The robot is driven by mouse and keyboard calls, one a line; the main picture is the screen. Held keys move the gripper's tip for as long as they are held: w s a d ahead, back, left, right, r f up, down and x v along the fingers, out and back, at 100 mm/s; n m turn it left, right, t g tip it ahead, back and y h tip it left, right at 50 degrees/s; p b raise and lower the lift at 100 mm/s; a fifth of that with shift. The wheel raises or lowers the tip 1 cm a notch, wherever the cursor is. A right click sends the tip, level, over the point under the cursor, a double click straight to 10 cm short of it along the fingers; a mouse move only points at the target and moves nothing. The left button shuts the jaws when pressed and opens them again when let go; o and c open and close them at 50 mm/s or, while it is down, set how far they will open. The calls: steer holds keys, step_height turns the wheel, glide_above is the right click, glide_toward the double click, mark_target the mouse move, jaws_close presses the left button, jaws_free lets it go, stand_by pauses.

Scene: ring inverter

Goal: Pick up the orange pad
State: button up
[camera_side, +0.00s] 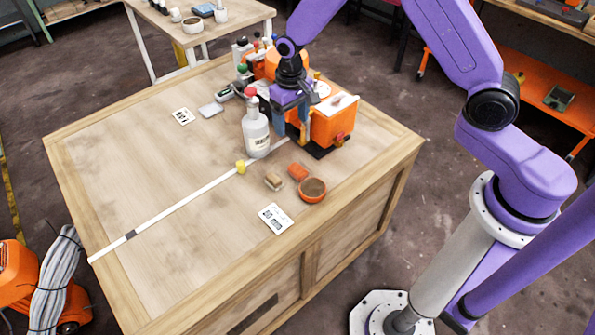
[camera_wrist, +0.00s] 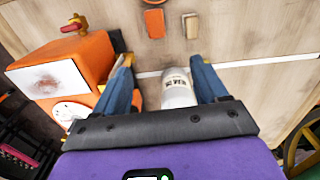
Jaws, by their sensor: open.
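The orange pad (camera_side: 298,171) lies flat on the wooden bench, between a tan block and an orange bowl in the side view. In the wrist view the orange pad (camera_wrist: 154,22) is near the top edge, beyond the fingertips. My gripper (camera_side: 292,132) points down beside the orange machine, farther back on the bench than the pad. In the wrist view my gripper (camera_wrist: 160,62) has its two blue fingers spread wide, with no pad between them. The fingertips are partly hidden in the side view.
A white bottle (camera_side: 256,135) with a red top stands close left of my gripper. The orange machine (camera_side: 334,120) stands close right. The tan block (camera_side: 273,182) and orange bowl (camera_side: 312,190) flank the pad. A white strip (camera_side: 190,198) crosses the bench. The left bench area is clear.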

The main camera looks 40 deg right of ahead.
glide_above(295, 166)
steer(key=f, duration=1.2)
steer(key=shift+w+a+f, duration=0.15)
steer(key=shift+a+f, duration=0.05)
steer(key=shift+a, duration=0.1)
steer(key=f, duration=0.4)
steer(key=shift+s+d, duration=0.2)
steer(key=shift+d, duration=0.1)
steer(key=shift+f, duration=0.7)
steer(key=c, duration=1.1)
